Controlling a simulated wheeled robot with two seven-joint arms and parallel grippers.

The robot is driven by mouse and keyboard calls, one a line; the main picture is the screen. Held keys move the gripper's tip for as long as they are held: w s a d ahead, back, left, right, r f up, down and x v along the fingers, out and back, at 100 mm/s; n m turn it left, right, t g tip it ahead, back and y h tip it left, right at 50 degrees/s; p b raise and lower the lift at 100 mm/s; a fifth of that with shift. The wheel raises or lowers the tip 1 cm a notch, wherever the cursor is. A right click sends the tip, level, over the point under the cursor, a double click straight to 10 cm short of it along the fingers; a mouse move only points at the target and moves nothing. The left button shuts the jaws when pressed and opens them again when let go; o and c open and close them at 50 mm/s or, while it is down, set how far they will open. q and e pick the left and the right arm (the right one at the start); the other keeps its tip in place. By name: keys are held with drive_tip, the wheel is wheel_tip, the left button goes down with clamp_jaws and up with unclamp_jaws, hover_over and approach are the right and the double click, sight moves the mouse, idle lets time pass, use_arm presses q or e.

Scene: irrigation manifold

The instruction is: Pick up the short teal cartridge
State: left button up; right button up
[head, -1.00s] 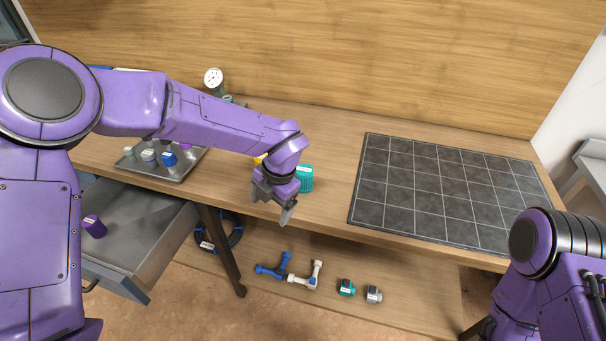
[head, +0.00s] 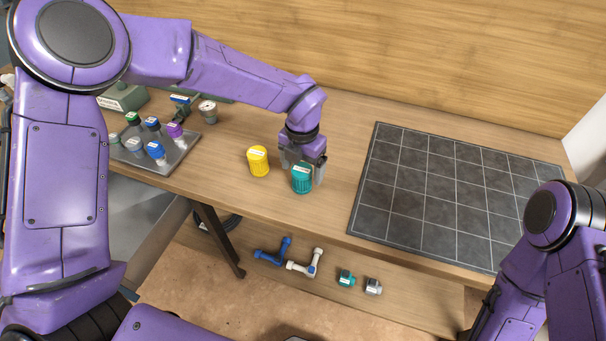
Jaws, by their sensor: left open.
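The teal cartridge (head: 302,182) is a short ribbed cylinder with a pale label on top. It stands upright on the wooden table, left of the dark grid mat. My left gripper (head: 302,168) points down over it, open, with one finger at each side of the cartridge. Whether the fingers touch it I cannot tell. The gripper covers part of its top and back. My right arm shows at the lower right, but its gripper is out of view.
A yellow cartridge (head: 258,161) stands close to the left. A metal tray (head: 176,163) with several small capped bottles and a gauge (head: 208,110) are farther left. The grid mat (head: 440,200) is empty. Blue, white and teal fittings (head: 346,278) lie on the lower shelf.

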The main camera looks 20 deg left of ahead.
use_arm(q)
wheel_tip(320, 180, down, 5)
drive_tip(key=shift+r+p, duration=0.1)
drive_tip(key=shift+p, duration=0.6)
drive_tip(key=shift+a, duration=0.1)
drive_tip(key=c, duration=1.2)
drive_tip(key=shift+w, duration=0.1)
